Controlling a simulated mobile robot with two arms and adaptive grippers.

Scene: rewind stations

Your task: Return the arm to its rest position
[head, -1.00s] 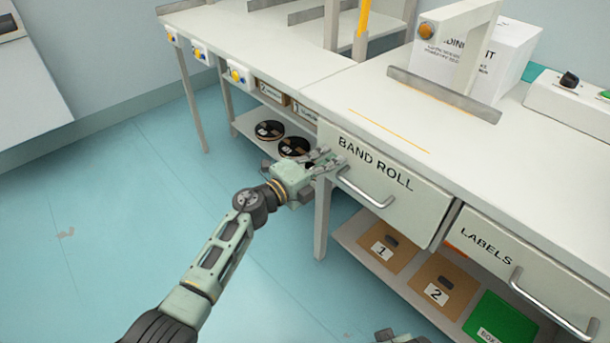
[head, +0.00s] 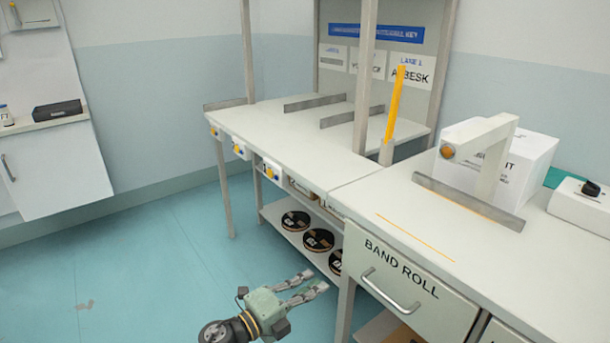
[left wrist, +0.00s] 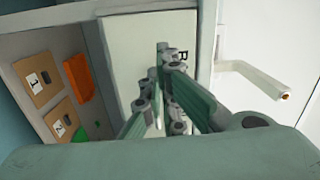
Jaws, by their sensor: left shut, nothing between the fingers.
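My left gripper (head: 308,286) is in the lower middle of the head view, over the blue floor and left of the BAND ROLL drawer (head: 410,294). Its fingers are shut with nothing between them, and it looks clear of the drawer. In the left wrist view the fingers (left wrist: 163,62) point toward the pale drawer front (left wrist: 128,48), which carries part of its lettering. My right gripper is not in view.
The workbench (head: 380,188) fills the right side. Black rolls (head: 318,240) lie on its lower shelf. A bar handle (head: 392,296) juts from the drawer. Blue floor (head: 150,260) is open to the left. A wall cabinet (head: 55,165) stands far left.

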